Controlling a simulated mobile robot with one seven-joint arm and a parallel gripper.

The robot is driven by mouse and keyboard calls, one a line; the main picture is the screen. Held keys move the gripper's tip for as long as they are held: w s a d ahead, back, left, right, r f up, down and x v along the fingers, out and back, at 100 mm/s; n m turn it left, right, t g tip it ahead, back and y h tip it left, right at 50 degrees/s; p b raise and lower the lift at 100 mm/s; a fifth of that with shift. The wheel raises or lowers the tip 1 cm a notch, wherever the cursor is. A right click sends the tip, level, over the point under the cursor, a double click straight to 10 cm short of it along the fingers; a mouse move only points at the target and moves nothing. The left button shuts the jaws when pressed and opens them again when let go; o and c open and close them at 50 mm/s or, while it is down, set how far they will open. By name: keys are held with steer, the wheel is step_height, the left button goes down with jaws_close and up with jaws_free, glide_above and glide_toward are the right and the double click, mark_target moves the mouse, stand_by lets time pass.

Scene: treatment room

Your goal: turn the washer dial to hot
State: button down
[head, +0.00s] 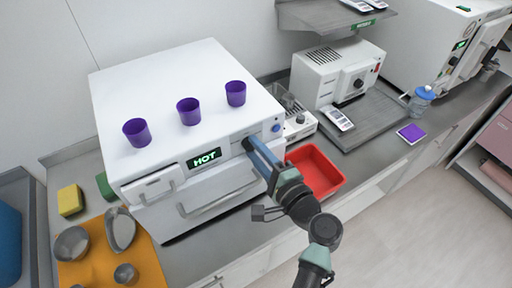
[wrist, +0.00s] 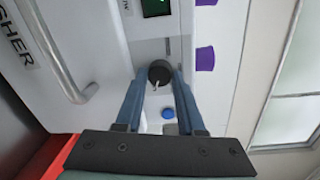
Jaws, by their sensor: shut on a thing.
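The washer (head: 180,75) is a white box on the counter at the left of the head view. Its display (head: 204,157) reads HOT in green; a corner of the display (wrist: 156,8) shows at the top of the wrist view. The dark round dial (wrist: 160,73), with a pale pointer mark, is on the front panel beside the display. My gripper (head: 251,146) reaches the panel, and its blue fingers are shut on the dial, one on each side. In the head view the fingers mostly hide the dial.
Several purple cups (head: 189,111) stand on the washer. A blue button (wrist: 168,113) is close to my fingers. A red tray (head: 322,172) lies right of the arm. An orange mat (head: 148,262) with metal bowls is at the left.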

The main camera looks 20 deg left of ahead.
steer(key=shift+m, duration=0.7)
steer(key=shift+f, duration=0.1)
steer(key=c, duration=0.5)
jaws_free()
